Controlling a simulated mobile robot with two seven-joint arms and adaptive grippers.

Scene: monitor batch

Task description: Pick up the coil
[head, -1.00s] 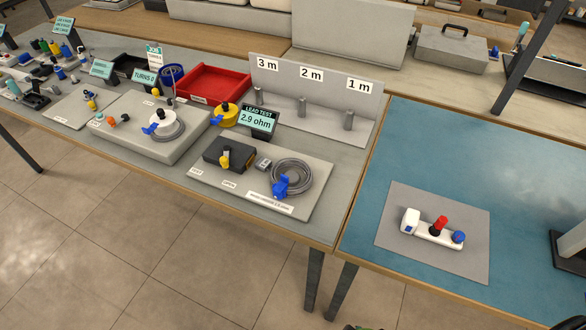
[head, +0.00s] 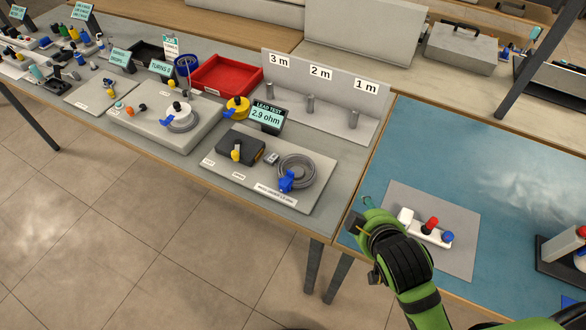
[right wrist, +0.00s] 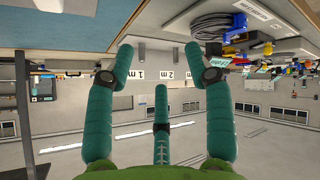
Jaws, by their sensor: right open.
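A grey cable coil (head: 296,171) with a blue clip (head: 290,183) lies on the light lead test board (head: 268,185) near the bench's front edge. It also shows at the top of the right wrist view (right wrist: 210,27), which looks upside down. My right gripper (head: 362,214) is right of and nearer than the coil, around the gap between the grey bench and blue table. Its teal fingers (right wrist: 160,75) are spread and empty in the right wrist view. My left gripper is not in view.
A dark box (head: 240,146) with a yellow clip and a "2.9 ohm" display (head: 267,117) stand by the coil. Behind is a grey rack (head: 320,90) with pegs marked 3 m, 2 m and 1 m.

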